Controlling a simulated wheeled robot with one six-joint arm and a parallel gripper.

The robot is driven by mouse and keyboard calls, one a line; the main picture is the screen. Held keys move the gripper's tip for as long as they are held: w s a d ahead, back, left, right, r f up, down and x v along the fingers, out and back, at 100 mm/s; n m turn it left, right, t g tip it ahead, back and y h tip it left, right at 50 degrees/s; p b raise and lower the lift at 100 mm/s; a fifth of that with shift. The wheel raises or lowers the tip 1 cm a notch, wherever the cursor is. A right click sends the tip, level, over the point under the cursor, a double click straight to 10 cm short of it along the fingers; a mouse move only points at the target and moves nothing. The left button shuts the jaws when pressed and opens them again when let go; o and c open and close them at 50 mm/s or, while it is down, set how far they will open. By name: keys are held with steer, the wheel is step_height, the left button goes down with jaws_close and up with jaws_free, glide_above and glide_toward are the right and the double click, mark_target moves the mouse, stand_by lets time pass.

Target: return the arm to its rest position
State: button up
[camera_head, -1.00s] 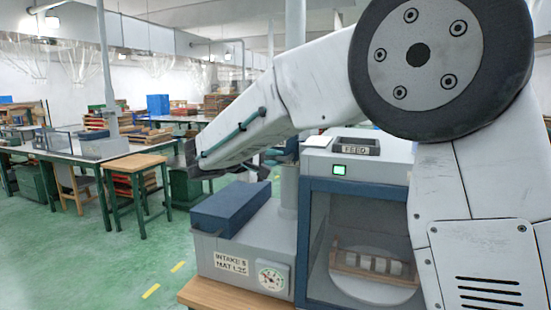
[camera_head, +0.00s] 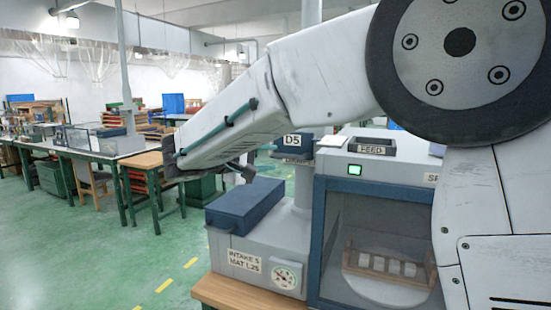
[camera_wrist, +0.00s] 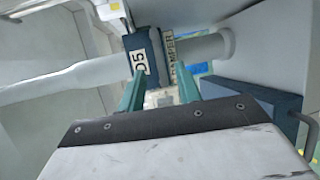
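My arm (camera_head: 330,75) reaches across the upper right of the head view and slopes down to the left, with its wrist end folded back. My gripper (camera_wrist: 160,88) shows two teal fingers in the wrist view, spread apart with nothing held between them. In the head view the gripper is small and partly hidden behind the arm link. Beyond the fingers, well apart from them, are a dark blue D5 box (camera_wrist: 140,62) and a pale pipe. The D5 box (camera_head: 292,142) also shows in the head view.
A blue-lidded intake unit (camera_head: 245,205) stands below the arm. A blue-framed booth (camera_head: 320,240) holds a wooden rack (camera_head: 385,265) on a turntable. A feed tray (camera_head: 372,147) sits on top. Benches (camera_head: 145,160) stand at the left. Green floor (camera_head: 100,260) is clear.

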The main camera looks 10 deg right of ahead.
stand_by(0.3)
steer(key=s+d+f+g+y, duration=0.5)
steer(key=s+d+f+g, duration=0.15)
steer(key=s+f, duration=0.6)
steer(key=s+d+f+m+y, duration=0.1)
steer(key=s+d+m+y, duration=0.2)
steer(key=s, duration=0.9)
steer(key=s+d+f+m+y, duration=0.1)
steer(key=s+d+m+y, duration=0.3)
steer(key=s, duration=0.9)
steer(key=shift+d+y, duration=0.2)
steer(key=shift+y, duration=0.7)
